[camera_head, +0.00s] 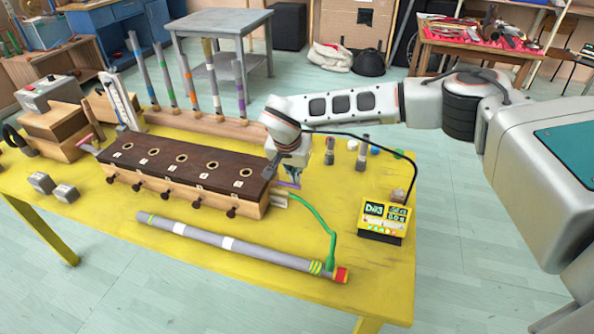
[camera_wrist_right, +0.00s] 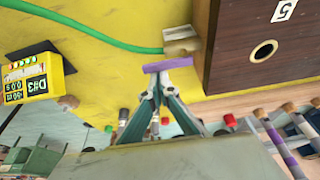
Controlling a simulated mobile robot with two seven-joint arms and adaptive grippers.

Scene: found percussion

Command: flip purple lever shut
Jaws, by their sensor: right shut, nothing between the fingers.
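The purple lever (camera_head: 289,185) sits at the right end of the dark-topped wooden box (camera_head: 187,159), by a pale fitting (camera_head: 279,200) where a green hose (camera_head: 319,218) joins. In the right wrist view the purple lever (camera_wrist_right: 168,65) lies across the picture just below the fitting (camera_wrist_right: 182,42), roughly in line with the hose (camera_wrist_right: 110,45). My right gripper (camera_head: 293,181) is at the lever. In the wrist view its fingertips (camera_wrist_right: 163,75) are shut with nothing between them, right at the lever's lower edge. I cannot tell whether they touch it. My left gripper is out of view.
A long grey tube (camera_head: 235,245) lies in front of the box. A yellow display device (camera_head: 382,219) stands to the right. A rack of upright tubes (camera_head: 209,80) stands behind. The yellow table (camera_head: 340,290) is bare near its front right corner.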

